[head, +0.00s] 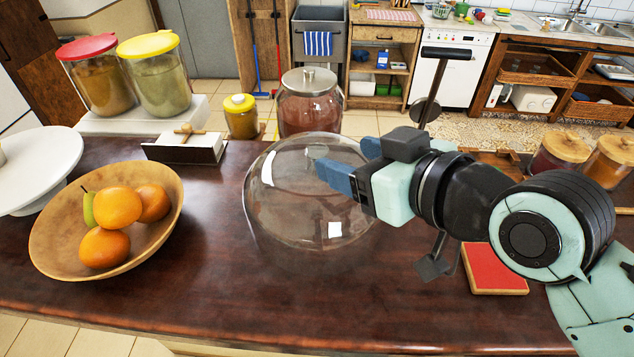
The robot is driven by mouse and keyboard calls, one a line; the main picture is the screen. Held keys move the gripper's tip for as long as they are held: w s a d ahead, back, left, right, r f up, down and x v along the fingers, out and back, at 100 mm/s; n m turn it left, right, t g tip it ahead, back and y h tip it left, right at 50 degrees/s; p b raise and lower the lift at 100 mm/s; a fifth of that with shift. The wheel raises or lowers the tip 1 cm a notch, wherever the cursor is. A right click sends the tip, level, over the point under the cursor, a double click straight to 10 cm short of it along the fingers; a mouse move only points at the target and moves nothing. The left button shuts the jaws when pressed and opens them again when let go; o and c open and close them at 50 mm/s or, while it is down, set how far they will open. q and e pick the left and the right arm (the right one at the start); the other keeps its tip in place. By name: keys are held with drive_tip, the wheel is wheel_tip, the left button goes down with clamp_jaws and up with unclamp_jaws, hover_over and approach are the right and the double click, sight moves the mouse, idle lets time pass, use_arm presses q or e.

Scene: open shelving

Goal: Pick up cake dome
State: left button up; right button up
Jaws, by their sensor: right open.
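The cake dome (285,205) is a large clear glass dome standing upright on the dark wooden counter, near the middle of the head view. My right gripper (328,168) reaches in from the right, its blue fingers in front of the upper right part of the dome, close to its top knob (316,151). The gripper is open. The fingers partly cover the dome's upper right side, and I cannot tell whether they touch the glass or the knob. My left gripper is not in view.
A wooden bowl (55,238) with oranges and a white cake stand (62,160) are at the left. A lidded jar (310,108) and a butter dish (185,150) stand behind. A red block (493,268) lies right. The counter's front middle is clear.

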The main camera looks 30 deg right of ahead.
sight(318, 149)
drive_tip(key=x, duration=0.3)
drive_tip(key=p+x, duration=0.1)
drive_tip(key=x, duration=0.2)
drive_tip(key=shift+a+r, duration=0.1)
drive_tip(key=shift+a, duration=0.15)
drive_tip(key=shift+s, duration=0.3)
drive_tip(key=shift+c, duration=0.4)
clamp_jaws()
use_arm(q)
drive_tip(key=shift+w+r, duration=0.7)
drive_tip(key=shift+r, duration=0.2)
use_arm(e)
drive_tip(key=shift+r, duration=0.15)
